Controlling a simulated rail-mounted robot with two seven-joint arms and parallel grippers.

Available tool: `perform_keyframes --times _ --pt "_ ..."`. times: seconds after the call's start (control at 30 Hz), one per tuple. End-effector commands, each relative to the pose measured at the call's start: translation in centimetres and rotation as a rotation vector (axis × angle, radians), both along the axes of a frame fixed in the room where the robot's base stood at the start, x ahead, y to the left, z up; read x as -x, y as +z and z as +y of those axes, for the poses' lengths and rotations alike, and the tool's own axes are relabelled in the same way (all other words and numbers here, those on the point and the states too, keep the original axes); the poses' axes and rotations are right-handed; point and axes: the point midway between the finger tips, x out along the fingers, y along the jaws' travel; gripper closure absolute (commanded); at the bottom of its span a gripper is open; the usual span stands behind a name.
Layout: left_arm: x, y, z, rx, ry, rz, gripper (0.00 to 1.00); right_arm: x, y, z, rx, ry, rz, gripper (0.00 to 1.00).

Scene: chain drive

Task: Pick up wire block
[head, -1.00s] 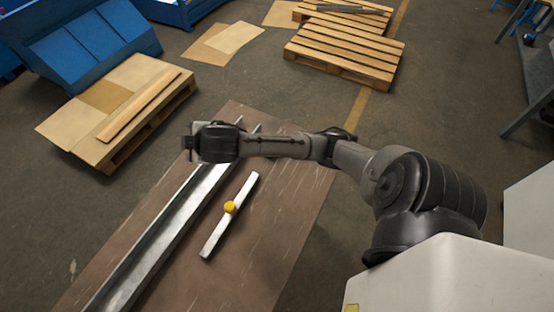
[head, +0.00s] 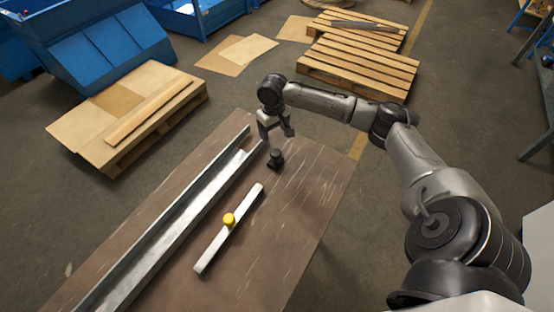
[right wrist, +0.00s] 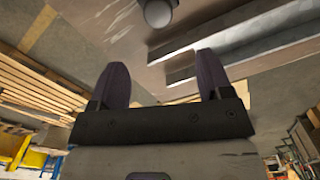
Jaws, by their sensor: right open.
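A small black block with a rounded top (head: 276,159) stands on the brown table near its far end; I take it to be the wire block. My right gripper (head: 278,135) is open and empty, just above and beyond this block, apart from it, fingers pointing down. In the right wrist view my two dark fingers (right wrist: 162,65) are spread with nothing between them. A rounded grey top (right wrist: 158,12) shows at that view's upper edge, beyond the fingertips. My left gripper is not in view.
A long metal channel (head: 170,221) lies along the left of the brown table (head: 275,220). The table's right side is clear. Pallets stand on the floor beyond.

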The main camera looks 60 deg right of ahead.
Motion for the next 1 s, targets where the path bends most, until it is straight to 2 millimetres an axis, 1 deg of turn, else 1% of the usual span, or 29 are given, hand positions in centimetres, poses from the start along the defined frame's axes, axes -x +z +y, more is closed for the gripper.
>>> perform_keyframes --times 0.03,0.1,0.3,0.43,0.67,0.9,1.0 --pt "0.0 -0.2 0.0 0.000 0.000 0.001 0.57 0.1 -1.1 0.1 -0.002 -0.001 0.004 0.28" --pt "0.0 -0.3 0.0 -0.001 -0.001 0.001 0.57 0.1 -2.4 0.1 -0.002 0.000 0.002 0.28" --pt "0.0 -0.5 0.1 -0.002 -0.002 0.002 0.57 0.0 -5.4 0.1 0.000 0.001 0.001 0.28" --pt "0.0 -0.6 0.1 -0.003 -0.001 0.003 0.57 0.0 -6.6 0.1 0.000 0.002 0.000 0.28" --pt "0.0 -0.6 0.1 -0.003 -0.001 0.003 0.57 0.1 -7.7 0.1 0.002 0.004 0.001 0.28" --pt "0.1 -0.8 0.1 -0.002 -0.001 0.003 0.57 0.5 -10.8 0.2 0.000 0.003 0.000 0.28" --pt "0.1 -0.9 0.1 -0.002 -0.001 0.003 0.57 0.5 -11.7 0.1 0.001 0.003 0.000 0.28"
